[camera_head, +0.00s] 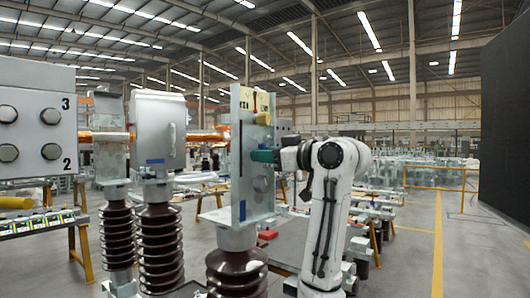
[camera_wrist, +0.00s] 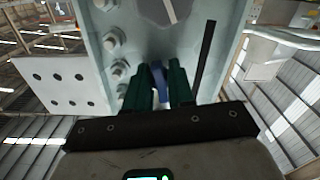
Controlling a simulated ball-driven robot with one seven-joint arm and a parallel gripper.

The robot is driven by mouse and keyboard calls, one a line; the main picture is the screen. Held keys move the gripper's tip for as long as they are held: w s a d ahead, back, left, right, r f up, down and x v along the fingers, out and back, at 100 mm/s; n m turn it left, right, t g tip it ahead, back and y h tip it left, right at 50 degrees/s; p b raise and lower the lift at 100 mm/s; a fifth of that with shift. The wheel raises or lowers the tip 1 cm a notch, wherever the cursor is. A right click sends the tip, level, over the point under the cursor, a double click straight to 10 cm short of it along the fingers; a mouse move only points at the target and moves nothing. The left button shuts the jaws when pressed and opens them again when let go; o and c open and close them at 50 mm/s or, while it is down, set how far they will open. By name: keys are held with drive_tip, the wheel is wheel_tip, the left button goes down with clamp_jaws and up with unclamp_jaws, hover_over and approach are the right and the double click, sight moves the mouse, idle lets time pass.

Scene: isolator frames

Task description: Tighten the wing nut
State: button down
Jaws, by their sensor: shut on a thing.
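My gripper (camera_head: 258,156), with green fingers, reaches from the right to the upright metal plate (camera_head: 243,195) of the nearest isolator frame. In the wrist view my gripper (camera_wrist: 160,76) has its two dark green fingers close together around a small blue part, which looks like the wing nut (camera_wrist: 159,71). The fingers hide its sides, so its angle and how far it sits from the plate cannot be told. In the head view the fingers hide the wing nut.
Several hex bolts (camera_wrist: 118,72) line the plate left of the fingers. A brown ribbed insulator (camera_head: 237,275) carries the frame. A yellow and red part (camera_head: 263,118) sits above my gripper. Open floor (camera_head: 410,240) lies right.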

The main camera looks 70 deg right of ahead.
drive_tip(key=shift+f+m, duration=0.25)
drive_tip(key=shift+m, duration=0.15)
drive_tip(key=c, duration=1)
unclamp_jaws()
drive_tip(key=shift+r, duration=0.15)
drive_tip(key=b+v, duration=0.3)
drive_tip(key=v, duration=0.7)
drive_tip(key=shift+s+a, duration=0.15)
drive_tip(key=shift+s, duration=0.2)
